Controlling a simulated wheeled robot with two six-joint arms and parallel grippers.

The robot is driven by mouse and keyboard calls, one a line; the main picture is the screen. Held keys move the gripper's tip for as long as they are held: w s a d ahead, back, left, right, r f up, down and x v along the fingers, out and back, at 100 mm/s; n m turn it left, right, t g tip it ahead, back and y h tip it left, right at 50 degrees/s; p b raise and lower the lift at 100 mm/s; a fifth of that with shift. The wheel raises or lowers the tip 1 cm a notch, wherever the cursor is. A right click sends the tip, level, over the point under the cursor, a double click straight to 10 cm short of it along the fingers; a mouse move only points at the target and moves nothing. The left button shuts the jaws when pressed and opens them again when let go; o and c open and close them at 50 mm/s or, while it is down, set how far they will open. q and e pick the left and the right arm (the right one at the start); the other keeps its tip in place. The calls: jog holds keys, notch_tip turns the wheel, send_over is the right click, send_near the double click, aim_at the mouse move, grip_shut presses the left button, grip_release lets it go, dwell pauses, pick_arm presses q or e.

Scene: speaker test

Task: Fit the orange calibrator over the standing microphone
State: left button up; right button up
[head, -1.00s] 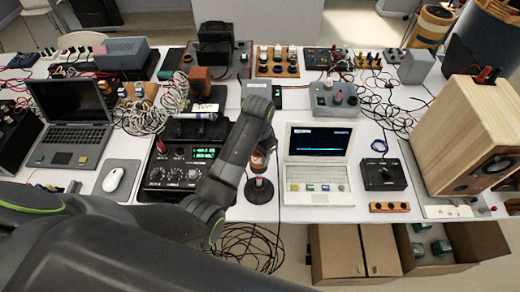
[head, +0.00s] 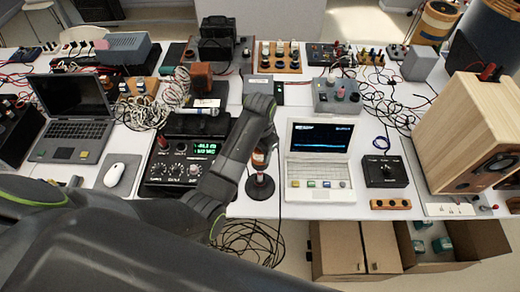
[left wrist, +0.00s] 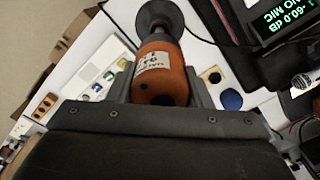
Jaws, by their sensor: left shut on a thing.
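The orange calibrator (head: 258,159) is a short cylinder with a white label. It stands out large in the left wrist view (left wrist: 160,77). My left gripper (left wrist: 160,70) is shut on it, one finger on each side. In the head view my left gripper (head: 262,150) is partly hidden behind its own wrist. The standing microphone's dark round base (head: 259,187) is on the table just below the calibrator, and shows beyond the calibrator's far end in the left wrist view (left wrist: 158,14). The calibrator is lined up above the stand; I cannot tell whether it surrounds the microphone's tip. My right gripper is out of view.
A white laptop (head: 319,178) stands close on the right of the stand. A black meter with a green display (head: 185,170) is on the left. The table's front edge is close to the stand. Cables hang below, and open cardboard boxes (head: 340,250) are on the floor.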

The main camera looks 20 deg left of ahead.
pick_arm(q)
jog(key=shift+f, duration=0.45)
dwell(0.3)
jog(key=o, duration=1.3)
jog(key=shift+c, duration=0.2)
